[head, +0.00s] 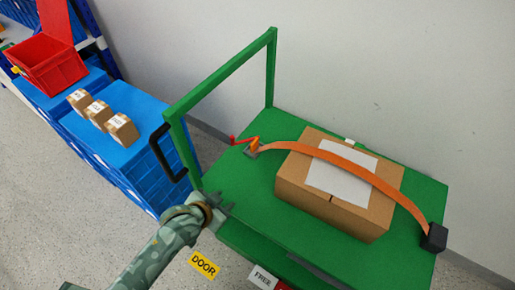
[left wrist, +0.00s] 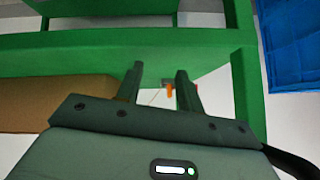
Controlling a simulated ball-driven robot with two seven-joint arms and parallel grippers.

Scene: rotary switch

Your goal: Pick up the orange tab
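The orange tab (head: 254,144) stands at the left end of an orange strap (head: 345,160), on a grey buckle (head: 251,151) with a red lever (head: 240,139) beside it. In the left wrist view the orange tab (left wrist: 169,90) shows small between my fingers, some distance beyond them. My left gripper (head: 226,201) is at the near left edge of the green cart, apart from the tab. In the left wrist view its fingers (left wrist: 159,72) are spread with nothing between them. My right gripper is in neither view.
The strap crosses a cardboard box (head: 325,215) on the green cart (head: 234,185) to a black block (head: 434,238). A green upright frame (head: 221,75) rises at the cart's left end. Blue crates (head: 125,160) with small boxes stand left.

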